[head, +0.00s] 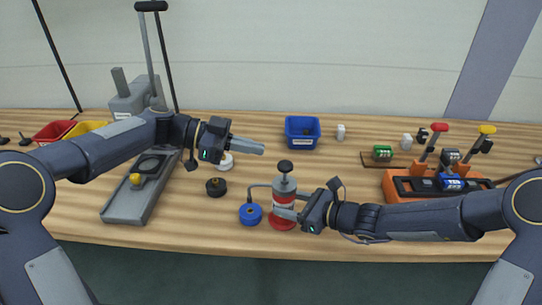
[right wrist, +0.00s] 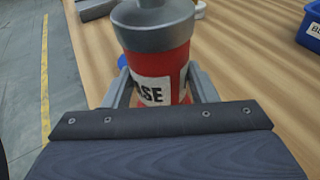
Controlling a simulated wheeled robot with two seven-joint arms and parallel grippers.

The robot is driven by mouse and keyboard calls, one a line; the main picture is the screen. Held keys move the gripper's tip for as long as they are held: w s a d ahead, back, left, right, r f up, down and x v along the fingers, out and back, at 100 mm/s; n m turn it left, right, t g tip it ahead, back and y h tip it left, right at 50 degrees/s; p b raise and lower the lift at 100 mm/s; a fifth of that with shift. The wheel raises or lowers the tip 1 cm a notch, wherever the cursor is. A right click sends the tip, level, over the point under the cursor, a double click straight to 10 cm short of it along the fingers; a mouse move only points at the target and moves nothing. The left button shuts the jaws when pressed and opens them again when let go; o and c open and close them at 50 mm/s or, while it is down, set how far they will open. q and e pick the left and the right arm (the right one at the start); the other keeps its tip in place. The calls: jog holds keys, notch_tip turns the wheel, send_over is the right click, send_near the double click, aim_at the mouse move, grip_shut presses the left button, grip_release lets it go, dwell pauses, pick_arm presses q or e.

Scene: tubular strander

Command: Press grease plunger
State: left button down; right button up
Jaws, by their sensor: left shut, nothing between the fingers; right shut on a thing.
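The grease dispenser (head: 284,208) stands upright near the table's front edge, with a red body, a grey top and a black plunger knob (head: 285,166) raised above it. A thin tube runs from it to a blue round piece (head: 250,214) on its left. My right gripper (head: 282,213) is shut around the red body from the right. The right wrist view shows its fingers on both sides of the labelled red body (right wrist: 160,75); the knob is out of that view. My left gripper (head: 262,149) is shut and empty, up and to the left of the knob, apart from it.
A black round part (head: 216,187) and a white round part (head: 225,162) lie left of the dispenser. A grey fixture (head: 130,205) stands further left. A blue bin (head: 302,133) is behind. An orange lever stand (head: 400,187) is at right.

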pick_arm(q)
jog(key=shift+v, duration=2.4)
notch_tip(320, 180, up, 3)
jog(key=shift+w+f, duration=0.1)
send_over(285, 166)
jog(key=w+a, duration=0.1)
jog(key=a, duration=0.2)
notch_tip(285, 166, down, 2)
jog(key=f, duration=0.3)
jog(key=shift+d+f, duration=0.15)
jog(key=shift+d, duration=0.1)
jog(key=shift+f, duration=0.55)
